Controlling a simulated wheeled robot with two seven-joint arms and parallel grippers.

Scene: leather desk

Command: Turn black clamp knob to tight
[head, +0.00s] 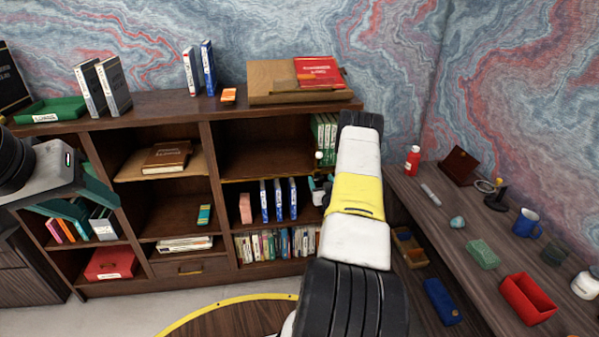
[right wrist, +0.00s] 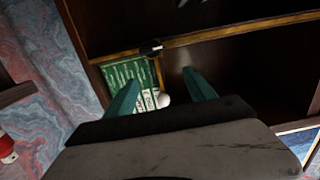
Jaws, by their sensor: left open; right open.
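A small black fitting (right wrist: 150,48) sits on the brass-edged shelf front (right wrist: 215,33) in the right wrist view. It may be the clamp knob, but it is too small to tell its setting. A white ball (right wrist: 163,99) shows beside the green books, also in the head view (head: 319,155). My right gripper (right wrist: 161,90) is open at the bookcase, its teal fingers apart and apart from the fitting in the picture. In the head view my right gripper (head: 320,185) is mostly hidden by my arm. My left gripper (head: 85,200) is open and empty before the left shelves.
Green books (right wrist: 130,90) stand close to my right fingers. Blue-and-white books (head: 278,200) stand in the middle compartment. A side desk (head: 455,270) at right holds a red bottle (head: 412,160), a blue mug (head: 526,224) and a red tray (head: 528,299). A round table (head: 230,320) stands in front.

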